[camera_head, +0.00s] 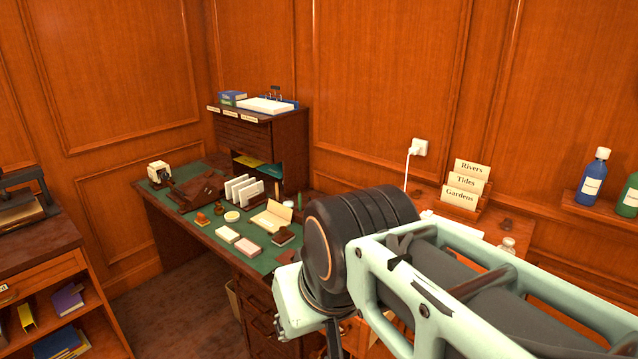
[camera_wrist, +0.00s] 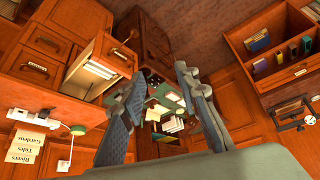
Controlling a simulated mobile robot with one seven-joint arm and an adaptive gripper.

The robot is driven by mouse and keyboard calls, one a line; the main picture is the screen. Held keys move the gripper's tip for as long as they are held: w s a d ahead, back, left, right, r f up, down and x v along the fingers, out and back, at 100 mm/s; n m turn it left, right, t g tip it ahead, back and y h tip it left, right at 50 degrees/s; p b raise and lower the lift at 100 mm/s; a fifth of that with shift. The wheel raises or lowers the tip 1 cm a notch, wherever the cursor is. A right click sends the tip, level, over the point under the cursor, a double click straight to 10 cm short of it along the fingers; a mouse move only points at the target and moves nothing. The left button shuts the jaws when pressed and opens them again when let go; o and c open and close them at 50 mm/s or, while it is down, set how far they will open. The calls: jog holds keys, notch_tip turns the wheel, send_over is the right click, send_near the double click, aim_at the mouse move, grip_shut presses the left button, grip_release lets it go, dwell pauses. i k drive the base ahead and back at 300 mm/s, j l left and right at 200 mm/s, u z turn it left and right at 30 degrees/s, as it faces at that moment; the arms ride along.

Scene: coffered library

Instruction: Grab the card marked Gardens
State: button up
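The Gardens card (camera_head: 460,199) is a cream card with dark lettering, standing at the front of a stepped row in a wooden holder (camera_head: 485,204) by the right wall. The Tides card (camera_head: 465,182) and the Rivers card (camera_head: 472,168) stand behind it, each higher. In the wrist view the Gardens card (camera_wrist: 33,139) appears upside down at the lower left. My gripper (camera_wrist: 160,77) is open, with nothing between its fingers, and is well apart from the cards. In the head view my arm covers the surface left of and below the holder, and the fingers are not clearly visible.
A desk (camera_head: 150,205) with a green top holds stamps, boxes and upright white cards. A wall socket (camera_head: 420,147) with a plugged-in white cable is just left of the cards. Blue (camera_head: 594,177) and green (camera_head: 629,197) bottles stand on a wall shelf (camera_head: 590,208) at right.

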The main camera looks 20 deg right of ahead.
aim_at(461, 198)
jog(key=z, duration=1.6)
jog(key=u, duration=0.5)
jog(key=l+u, duration=0.1)
jog(key=u, duration=0.25)
jog(key=i+l+u, duration=0.1)
jog(key=u, duration=0.25)
jog(key=l+u, duration=0.2)
jog(key=u, duration=0.15)
jog(key=l+u, duration=0.55)
jog(key=l, duration=0.2)
jog(key=l+u, duration=0.1)
jog(key=l, duration=0.3)
jog(key=k+l+u, duration=0.1)
jog(key=l, duration=0.25)
jog(key=k+l, duration=0.1)
jog(key=k, duration=0.2)
jog(key=k+l+z, duration=0.15)
jog(key=k, duration=0.2)
